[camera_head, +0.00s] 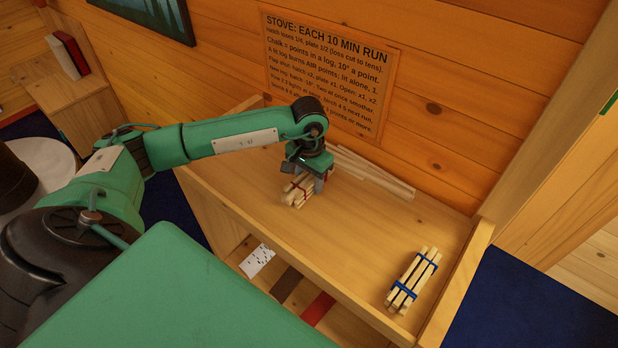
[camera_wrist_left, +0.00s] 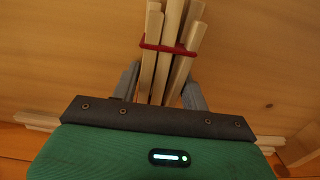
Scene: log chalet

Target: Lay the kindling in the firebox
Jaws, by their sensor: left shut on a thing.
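A bundle of pale kindling sticks tied with a red band (camera_head: 297,191) is at the shelf top, toward its back left. My left gripper (camera_head: 306,180) is shut on this bundle from above. In the left wrist view the red-banded bundle (camera_wrist_left: 170,50) sits between the two grey fingers, and the left gripper (camera_wrist_left: 160,88) hides its near end. I cannot tell whether the bundle touches the wood. A second bundle with blue bands (camera_head: 412,281) lies at the right end of the top. No firebox is in view. My right gripper is not in view.
The wooden shelf top (camera_head: 370,225) has a raised right edge and is clear between the bundles. Loose long sticks (camera_head: 372,172) lie along the back wall. A stove notice (camera_head: 325,75) hangs above. A dotted white card (camera_head: 257,261) is on the lower shelf.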

